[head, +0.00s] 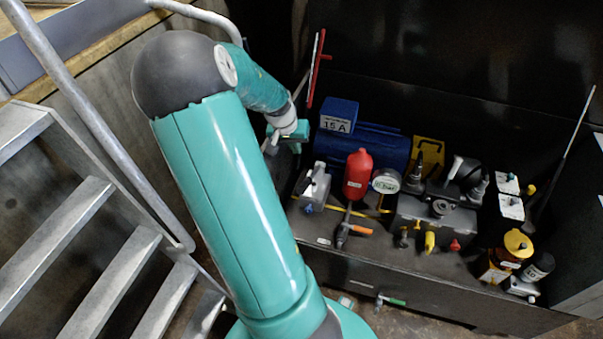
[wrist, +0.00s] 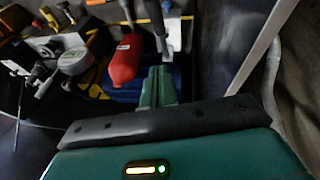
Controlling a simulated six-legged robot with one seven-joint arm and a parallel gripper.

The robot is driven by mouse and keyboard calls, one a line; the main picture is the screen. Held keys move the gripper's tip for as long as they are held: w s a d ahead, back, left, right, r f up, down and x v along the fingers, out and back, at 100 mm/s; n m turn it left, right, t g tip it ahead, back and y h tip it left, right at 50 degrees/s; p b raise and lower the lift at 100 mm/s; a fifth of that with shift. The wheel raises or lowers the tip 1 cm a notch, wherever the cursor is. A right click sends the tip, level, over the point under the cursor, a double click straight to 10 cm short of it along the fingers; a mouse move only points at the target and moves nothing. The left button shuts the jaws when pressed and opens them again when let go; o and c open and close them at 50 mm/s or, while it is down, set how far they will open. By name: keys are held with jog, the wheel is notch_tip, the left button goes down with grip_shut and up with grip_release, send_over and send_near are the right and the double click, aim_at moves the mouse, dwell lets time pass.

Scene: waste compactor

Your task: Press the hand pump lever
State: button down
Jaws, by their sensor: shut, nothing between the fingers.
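My gripper (head: 284,140) is in the head view at the end of my teal arm, above the left end of the dark bench. In the wrist view its green fingers (wrist: 158,84) are together and empty. A small grey metal unit (head: 316,188) with a dark lever-like handle (head: 304,182) stands on the bench below and right of my gripper; it looks like the hand pump, but I cannot be sure. In the wrist view the dark handle (wrist: 158,28) lies beyond the fingertips, seemingly apart from them.
A red bottle (head: 357,174), a pressure gauge (head: 386,181) and a blue motor (head: 372,146) stand close by. A grey valve block (head: 436,216) sits further right. Thin upright rods (head: 311,75) rise behind my gripper. Metal stairs (head: 80,245) with a handrail (head: 95,120) are at left.

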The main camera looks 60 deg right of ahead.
send_over(305, 181)
jog(key=w, duration=0.1)
jog(key=f, duration=0.9)
jog(key=shift+w+d+f, duration=0.1)
jog(key=shift+d+f, duration=0.1)
jog(key=shift+d, duration=0.2)
jog(key=f, duration=0.1)
jog(key=a+f, duration=0.1)
jog(key=f, duration=0.1)
jog(key=shift+s+a, duration=0.25)
jog(key=shift+s, duration=0.15)
jog(key=shift+s+a+f, duration=0.1)
jog(key=shift+f, duration=0.15)
jog(key=shift+a+f, duration=0.1)
